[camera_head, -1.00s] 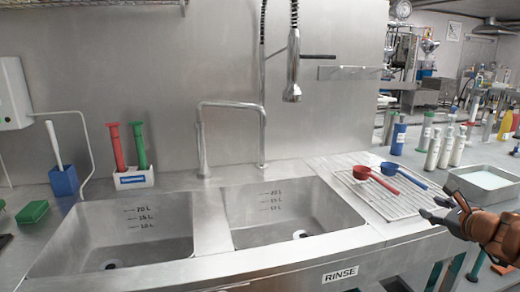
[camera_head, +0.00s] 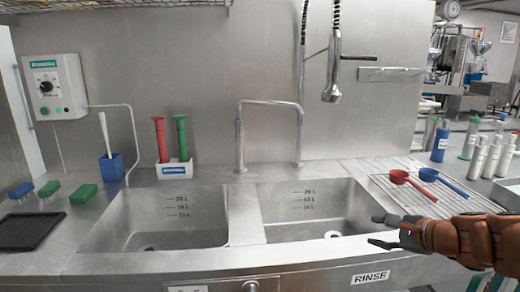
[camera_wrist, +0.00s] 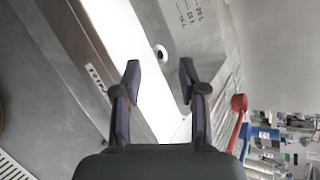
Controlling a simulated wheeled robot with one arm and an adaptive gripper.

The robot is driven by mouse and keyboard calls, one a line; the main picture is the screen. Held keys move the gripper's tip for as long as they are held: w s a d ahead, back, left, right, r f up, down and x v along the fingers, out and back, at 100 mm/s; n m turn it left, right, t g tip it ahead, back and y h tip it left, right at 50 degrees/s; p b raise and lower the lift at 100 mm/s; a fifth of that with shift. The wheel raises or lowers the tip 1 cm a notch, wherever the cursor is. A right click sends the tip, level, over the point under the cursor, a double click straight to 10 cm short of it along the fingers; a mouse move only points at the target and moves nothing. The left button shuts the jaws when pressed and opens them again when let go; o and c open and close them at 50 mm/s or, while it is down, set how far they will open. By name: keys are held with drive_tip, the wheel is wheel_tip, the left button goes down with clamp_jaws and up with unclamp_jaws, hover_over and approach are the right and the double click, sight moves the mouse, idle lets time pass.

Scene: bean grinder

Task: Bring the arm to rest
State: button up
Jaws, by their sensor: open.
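My gripper (camera_head: 376,231) is at the right of the head view, in front of the right sink basin's near right corner, with its fingers pointing left. It is open and empty. In the wrist view, the two dark fingers (camera_wrist: 158,82) are spread apart with nothing between them. My orange-brown arm reaches in from the right edge of the head view. The right sink basin (camera_head: 285,233) lies left of and beyond the fingers.
A red scoop (camera_head: 400,177) and a blue scoop (camera_head: 430,174) lie on the wire drying rack (camera_head: 385,190) behind my arm. The left basin (camera_head: 190,232) is empty. A tall faucet (camera_head: 239,140) and a hanging sprayer (camera_head: 331,90) stand at the back. Several bottles stand at right.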

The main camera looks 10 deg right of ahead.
drive_tip(key=s+a+f+n+g+y, duration=0.1)
drive_tip(key=s+a+f+n+g, duration=0.1)
drive_tip(key=s+a+n, duration=0.3)
drive_tip(key=s+a+f+n+g, duration=0.1)
drive_tip(key=a+f+n+g, duration=0.15)
drive_tip(key=a, duration=0.55)
drive_tip(key=s+a+f+n+g+y, duration=0.1)
drive_tip(key=s+a+f+n+g, duration=0.25)
drive_tip(key=a, duration=0.25)
drive_tip(key=s+f+n+g+h, duration=0.25)
drive_tip(key=s+n, duration=0.25)
drive_tip(key=s, duration=0.5)
drive_tip(key=s+f+n+g+h, duration=0.25)
drive_tip(key=s+n+g, duration=0.2)
drive_tip(key=s, duration=0.45)
wheel_tip(320, 180, up, 20)
drive_tip(key=d+t+h+p, duration=0.1)
drive_tip(key=p, duration=1.6)
drive_tip(key=shift+f+t+p, duration=0.15)
drive_tip(key=shift+t+p, duration=0.2)
drive_tip(key=shift+t, duration=0.05)
